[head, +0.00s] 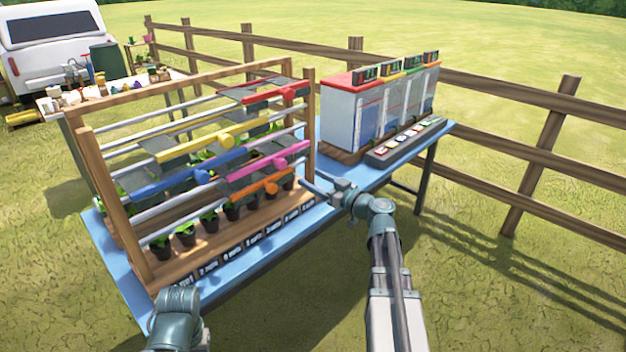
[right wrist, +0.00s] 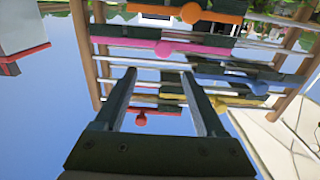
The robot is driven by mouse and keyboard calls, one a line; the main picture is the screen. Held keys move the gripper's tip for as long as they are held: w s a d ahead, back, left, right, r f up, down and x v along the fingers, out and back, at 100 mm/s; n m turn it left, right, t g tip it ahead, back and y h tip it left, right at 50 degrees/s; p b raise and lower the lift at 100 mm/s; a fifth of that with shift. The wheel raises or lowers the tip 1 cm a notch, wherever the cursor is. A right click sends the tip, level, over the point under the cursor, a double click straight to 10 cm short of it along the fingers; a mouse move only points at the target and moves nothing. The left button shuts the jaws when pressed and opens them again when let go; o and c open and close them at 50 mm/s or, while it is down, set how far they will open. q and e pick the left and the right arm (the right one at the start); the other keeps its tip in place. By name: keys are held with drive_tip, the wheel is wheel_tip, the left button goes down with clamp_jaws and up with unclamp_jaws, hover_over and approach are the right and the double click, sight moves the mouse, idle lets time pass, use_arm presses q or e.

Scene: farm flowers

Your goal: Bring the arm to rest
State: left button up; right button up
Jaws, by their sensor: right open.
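My right gripper (head: 322,190) is at the front right corner of the wooden rack, close to the orange and pink handles. In the right wrist view my right gripper (right wrist: 160,76) has its two dark fingers apart, with nothing held between them. The rack's rails and coloured sliders show upside down beyond the fingers. I cannot tell whether the fingertips touch the rack. My left arm (head: 175,312) shows only as a joint at the lower left; its gripper is not visible.
The wooden rack (head: 92,180) stands on a blue table (head: 120,285) with several potted plants (head: 209,220) inside. A white cabinet (head: 340,112) with a red top stands on the table's right, behind a button panel (head: 405,142). A wooden fence (head: 505,92) runs behind. Grass is clear at the right.

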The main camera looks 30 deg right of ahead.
drive_tip(key=s+a+f+n+g+y+p, duration=0.1)
drive_tip(key=s+a+f+g, duration=0.3)
drive_tip(key=a, duration=0.5)
drive_tip(key=s+a+f+n+g+p, duration=0.1)
drive_tip(key=s+a+f+g+p, duration=0.2)
drive_tip(key=a, duration=0.7)
drive_tip(key=s+a+f+n+g+y, duration=0.1)
drive_tip(key=s+a+f+g, duration=0.35)
drive_tip(key=a, duration=0.45)
drive_tip(key=s+a+f+m+g+h+p, duration=0.2)
drive_tip(key=s+g+h, duration=0.4)
drive_tip(key=s, duration=0.8)
drive_tip(key=f+m+h+p, duration=0.1)
drive_tip(key=h, duration=0.2)
drive_tip(key=shift+s+a+h, duration=0.15)
drive_tip(key=shift+s+h, duration=0.1)
drive_tip(key=shift+h, duration=0.05)
